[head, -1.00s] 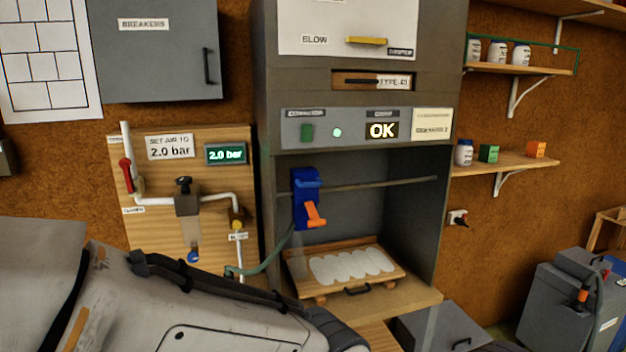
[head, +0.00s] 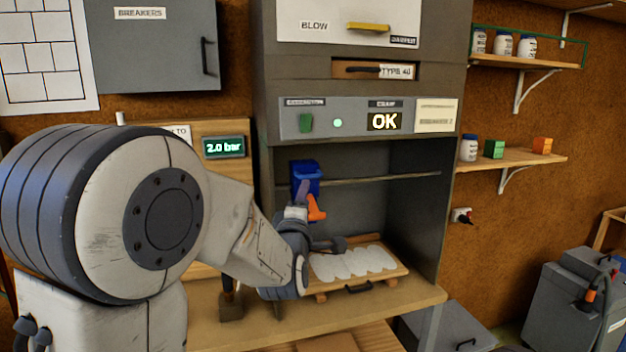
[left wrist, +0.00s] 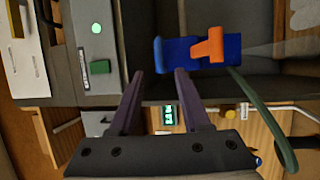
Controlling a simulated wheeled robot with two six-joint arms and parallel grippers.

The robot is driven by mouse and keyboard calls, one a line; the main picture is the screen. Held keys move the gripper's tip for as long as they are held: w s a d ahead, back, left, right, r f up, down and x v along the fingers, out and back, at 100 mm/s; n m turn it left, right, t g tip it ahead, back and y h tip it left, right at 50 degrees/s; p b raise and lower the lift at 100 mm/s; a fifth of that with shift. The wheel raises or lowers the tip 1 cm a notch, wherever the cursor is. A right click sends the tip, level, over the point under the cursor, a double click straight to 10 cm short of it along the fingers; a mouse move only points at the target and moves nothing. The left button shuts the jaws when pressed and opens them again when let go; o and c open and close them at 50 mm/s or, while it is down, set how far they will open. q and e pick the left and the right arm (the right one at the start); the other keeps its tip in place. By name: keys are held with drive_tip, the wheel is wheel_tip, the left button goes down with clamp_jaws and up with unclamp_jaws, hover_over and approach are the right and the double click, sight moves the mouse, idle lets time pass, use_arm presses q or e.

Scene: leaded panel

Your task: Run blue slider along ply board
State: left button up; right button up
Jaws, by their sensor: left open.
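The blue slider (head: 305,174) hangs on a horizontal rod in the open grey cabinet, near the rod's left end. Its orange lever (head: 316,208) points down and right. In the left wrist view the slider (left wrist: 182,51) lies just beyond the fingertips, with its orange lever (left wrist: 209,47) facing me. My left gripper (left wrist: 160,72) is open and empty, its fingers apart. In the head view my left gripper (head: 303,190) overlaps the slider's lower part; I cannot tell whether they touch. The ply board (head: 399,269) bears white scalloped pieces and sits below and right of the slider. My right gripper is out of view.
The rod (head: 385,179) runs clear to the right. A green hose (left wrist: 262,115) leads from the slider in the left wrist view. The control strip (head: 368,121) above shows OK. A gauge (head: 224,147) on the left reads 2.0 bar. Cabinet walls bound the space.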

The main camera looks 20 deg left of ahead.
sight(310, 177)
use_arm(q)
drive_tip(key=p+x, duration=0.4)
drive_tip(key=x, duration=0.5)
drive_tip(key=shift+w+r+p, duration=0.1)
drive_tip(key=shift+r+p, duration=0.05)
drive_tip(key=shift+p, duration=0.15)
drive_tip(key=shift+w+a, duration=0.1)
drive_tip(key=shift+w, duration=0.35)
drive_tip(key=shift+c, duration=0.4)
clamp_jaws()
